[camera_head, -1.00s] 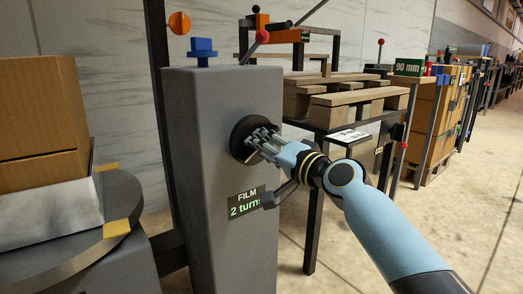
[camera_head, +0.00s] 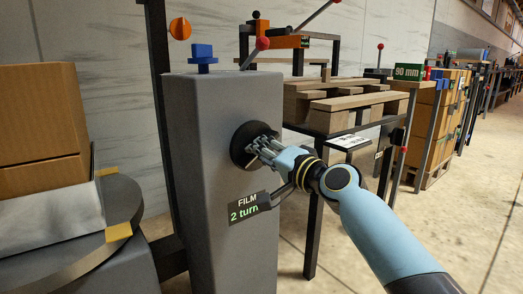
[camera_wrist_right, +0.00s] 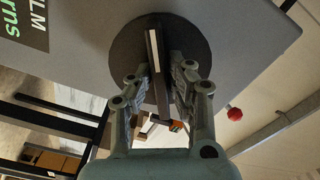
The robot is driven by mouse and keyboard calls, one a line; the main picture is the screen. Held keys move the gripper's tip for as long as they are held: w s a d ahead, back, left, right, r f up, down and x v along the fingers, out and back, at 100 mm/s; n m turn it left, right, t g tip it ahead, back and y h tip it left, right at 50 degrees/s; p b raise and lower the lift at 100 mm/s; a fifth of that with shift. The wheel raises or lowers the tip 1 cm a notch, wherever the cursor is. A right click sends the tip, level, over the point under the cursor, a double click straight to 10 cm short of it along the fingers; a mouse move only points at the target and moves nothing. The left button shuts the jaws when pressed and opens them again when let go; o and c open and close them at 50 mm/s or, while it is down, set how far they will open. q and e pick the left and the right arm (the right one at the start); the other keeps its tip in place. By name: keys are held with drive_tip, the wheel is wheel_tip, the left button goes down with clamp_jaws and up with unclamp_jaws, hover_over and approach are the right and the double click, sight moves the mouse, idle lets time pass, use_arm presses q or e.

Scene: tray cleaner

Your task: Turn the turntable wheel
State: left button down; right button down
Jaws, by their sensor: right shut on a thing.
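The turntable wheel is a black round disc (camera_head: 238,155) on the side of a grey column (camera_head: 185,140). In the right wrist view the disc (camera_wrist_right: 190,35) has a raised bar with a pale stripe (camera_wrist_right: 154,52) across it. My right gripper (camera_head: 258,148) reaches it from the right. In the wrist view its two fingers (camera_wrist_right: 158,75) are on either side of the bar, shut on it. My left gripper is out of view.
A round turntable (camera_head: 70,240) with yellow blocks carries a cardboard box (camera_head: 40,125) at left. A blue knob (camera_head: 202,52) tops the column. A rack with wooden pallets (camera_head: 345,100) stands close behind the arm. The floor at right is clear.

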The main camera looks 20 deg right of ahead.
idle(0.3)
drive_tip(key=c, duration=1.3)
unclamp_jaws()
drive_tip(key=v, duration=1.2)
